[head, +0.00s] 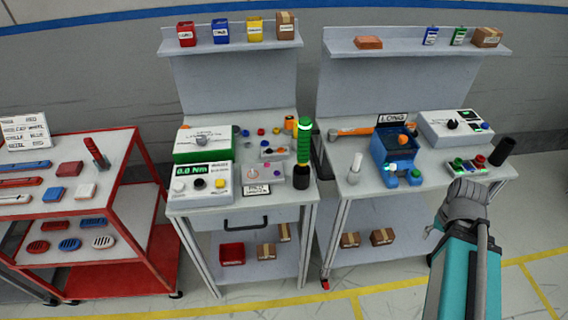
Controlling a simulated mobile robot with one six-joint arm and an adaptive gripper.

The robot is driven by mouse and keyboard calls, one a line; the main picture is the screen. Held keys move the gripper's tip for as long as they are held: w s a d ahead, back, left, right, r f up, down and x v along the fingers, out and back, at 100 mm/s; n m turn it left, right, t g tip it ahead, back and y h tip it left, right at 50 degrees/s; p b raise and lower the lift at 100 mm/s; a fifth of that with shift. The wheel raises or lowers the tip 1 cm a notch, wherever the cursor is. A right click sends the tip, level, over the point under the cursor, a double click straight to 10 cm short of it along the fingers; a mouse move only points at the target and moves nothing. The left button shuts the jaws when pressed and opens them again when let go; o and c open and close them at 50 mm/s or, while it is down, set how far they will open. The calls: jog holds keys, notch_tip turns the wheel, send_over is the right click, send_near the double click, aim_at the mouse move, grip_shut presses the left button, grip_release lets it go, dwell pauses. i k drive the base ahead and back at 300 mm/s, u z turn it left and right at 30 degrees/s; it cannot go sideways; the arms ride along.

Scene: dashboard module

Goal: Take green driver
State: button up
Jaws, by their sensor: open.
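The green driver (304,140) stands upright at the right edge of the left workbench, with a glowing green band near its top. Its lower end is in a black holder (301,174). My gripper (465,200) is at the end of my teal and grey arm on the right, in front of the right workbench. It is well to the right of the driver and apart from it. Its fingers are hard to make out, but it is open and I see nothing held in it.
A green-and-white box (203,144) and a torque display unit (204,182) share the left bench (275,203). The right bench holds a blue fixture (392,148), an orange-handled tool (350,132) and a black cylinder (502,152). A red cart (120,185) stands left.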

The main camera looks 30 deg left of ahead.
aim_at(304, 122)
jog(key=k, duration=1.95)
jog(key=u, duration=1.1)
jog(key=i, duration=1.05)
